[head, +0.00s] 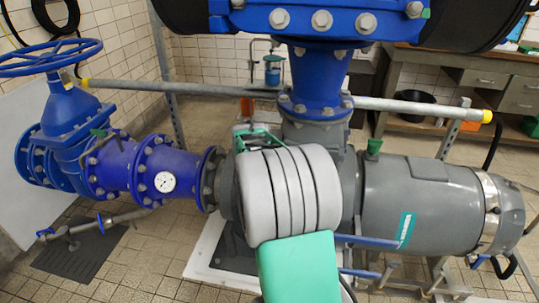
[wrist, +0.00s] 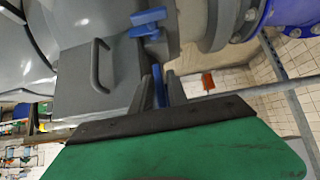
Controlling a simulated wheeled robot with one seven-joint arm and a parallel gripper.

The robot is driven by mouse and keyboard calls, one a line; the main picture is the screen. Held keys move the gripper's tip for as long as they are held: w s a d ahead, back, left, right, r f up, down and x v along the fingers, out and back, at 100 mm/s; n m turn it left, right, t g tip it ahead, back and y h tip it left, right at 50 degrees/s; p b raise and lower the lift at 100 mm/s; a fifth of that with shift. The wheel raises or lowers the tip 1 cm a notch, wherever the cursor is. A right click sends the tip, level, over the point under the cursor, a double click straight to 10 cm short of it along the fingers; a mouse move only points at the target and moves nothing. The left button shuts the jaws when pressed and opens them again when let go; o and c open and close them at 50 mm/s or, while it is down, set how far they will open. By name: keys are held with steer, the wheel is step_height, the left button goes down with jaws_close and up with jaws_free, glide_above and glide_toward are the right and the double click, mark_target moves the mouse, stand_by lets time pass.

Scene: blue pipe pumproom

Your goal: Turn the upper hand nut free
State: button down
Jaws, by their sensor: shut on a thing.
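My gripper is at the pump in the middle of the head view, where its green body (head: 262,141) shows only partly behind my grey ribbed wrist. In the wrist view its two dark fingers (wrist: 162,91) are shut on a narrow blue part, which looks like the hand nut (wrist: 159,88). The fingers hide most of that part, and its turn angle cannot be told. Another blue winged part (wrist: 147,17) sits on the grey housing beyond the fingertips, apart from them. The hand nut is hidden in the head view.
A grey cover with a bar handle (wrist: 97,66) lies close beside the fingers. A blue flanged pipe (head: 140,170) with a gauge runs left to a handwheel valve (head: 50,57). A grey motor (head: 425,197) stands right. A grey rail (head: 180,88) crosses behind; tiled floor is open front left.

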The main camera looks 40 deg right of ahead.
steer(key=shift+s+f, duration=0.15)
steer(key=c, duration=1.5)
jaws_free()
steer(key=shift+d, duration=0.1)
steer(key=shift+r, duration=0.2)
steer(key=shift+a+r, duration=0.25)
steer(key=shift+a, duration=0.05)
steer(key=p+v, duration=0.1)
steer(key=v, duration=0.6)
steer(key=shift+s, duration=0.15)
